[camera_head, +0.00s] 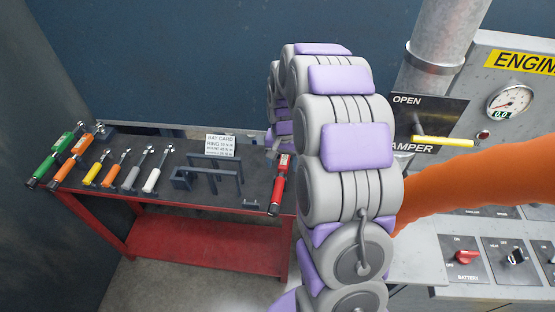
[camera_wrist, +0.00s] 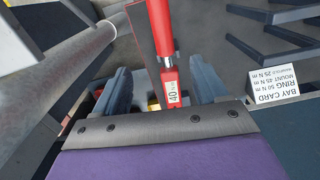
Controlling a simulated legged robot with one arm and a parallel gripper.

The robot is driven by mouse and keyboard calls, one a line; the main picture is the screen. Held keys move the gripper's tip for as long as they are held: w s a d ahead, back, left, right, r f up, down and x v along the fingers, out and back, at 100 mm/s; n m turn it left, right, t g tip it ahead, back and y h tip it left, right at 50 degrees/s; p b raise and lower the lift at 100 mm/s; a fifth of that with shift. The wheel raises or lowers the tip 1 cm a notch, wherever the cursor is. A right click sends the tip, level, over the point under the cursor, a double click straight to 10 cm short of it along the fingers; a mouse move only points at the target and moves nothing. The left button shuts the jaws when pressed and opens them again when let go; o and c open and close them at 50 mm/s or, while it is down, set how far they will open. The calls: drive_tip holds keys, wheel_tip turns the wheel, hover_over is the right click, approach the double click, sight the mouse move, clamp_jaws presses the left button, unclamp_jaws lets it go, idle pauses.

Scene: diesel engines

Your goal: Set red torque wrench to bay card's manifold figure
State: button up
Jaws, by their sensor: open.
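The red torque wrench (camera_head: 280,185) lies at the right end of the dark bench top in the head view. In the wrist view the red torque wrench (camera_wrist: 162,35) runs down between the fingers of my gripper (camera_wrist: 163,88), and its small display appears to read 40. My gripper is open around the wrench's lower part; I cannot tell whether a finger touches it. In the head view my arm hides the gripper. The bay card (camera_head: 219,145) stands at the bench's back.
Several other tools, including a green wrench (camera_head: 55,155) and an orange wrench (camera_head: 73,158), lie left on the bench (camera_head: 125,195). A dark bracket frame (camera_head: 212,176) stands beside the red wrench. An engine panel (camera_head: 515,65) with a yellow-handled lever (camera_head: 442,141) is at right.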

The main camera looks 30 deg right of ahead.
sight(280, 183)
drive_tip(key=shift+f, duration=0.85)
drive_tip(key=a+f, duration=0.1)
drive_tip(key=a+f+b, duration=0.1)
drive_tip(key=f, duration=0.1)
drive_tip(key=shift+s+a+b, duration=0.1)
drive_tip(key=shift+b, duration=0.2)
drive_tip(key=shift+f, duration=0.3)
drive_tip(key=shift+d+f, duration=0.9)
drive_tip(key=shift+f, duration=0.95)
drive_tip(key=shift+a+f+b, duration=0.3)
drive_tip(key=shift+a+f, duration=0.2)
drive_tip(key=shift+a, duration=0.25)
drive_tip(key=shift+d, duration=0.65)
drive_tip(key=shift+s+a+r, duration=0.1)
drive_tip(key=shift+a, duration=0.35)
drive_tip(key=shift+c, duration=0.8)
drive_tip(key=shift+d, duration=0.35)
drive_tip(key=c, duration=0.7)
drive_tip(key=shift+a, duration=0.15)
clamp_jaws()
